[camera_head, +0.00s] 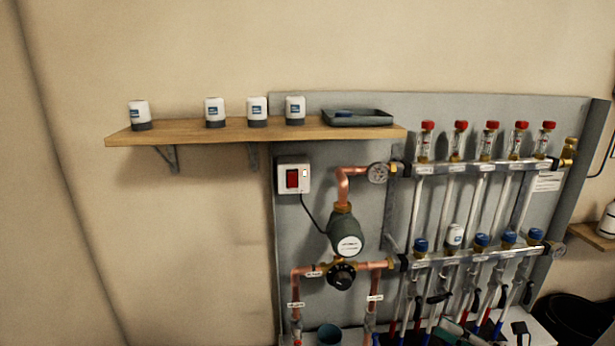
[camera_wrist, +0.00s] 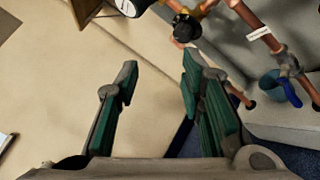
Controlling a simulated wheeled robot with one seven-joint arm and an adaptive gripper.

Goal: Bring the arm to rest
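My gripper (camera_wrist: 160,75) shows in the wrist view with its two green-padded fingers spread apart. Nothing is between the fingers. Beyond them is a plain beige surface, with the copper pipework (camera_wrist: 262,32) at the upper right, apart from the fingers. I cannot make out my arm or gripper in the head view.
A wooden shelf (camera_head: 190,131) carries several white-and-grey actuators and a dark tray (camera_head: 357,119). A grey panel (camera_head: 330,152) bears a red switch (camera_head: 292,179), a pump (camera_head: 345,232) and the manifold (camera_head: 470,258). One white actuator (camera_head: 455,235) sits on the lower bar among blue caps. The left wall is bare.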

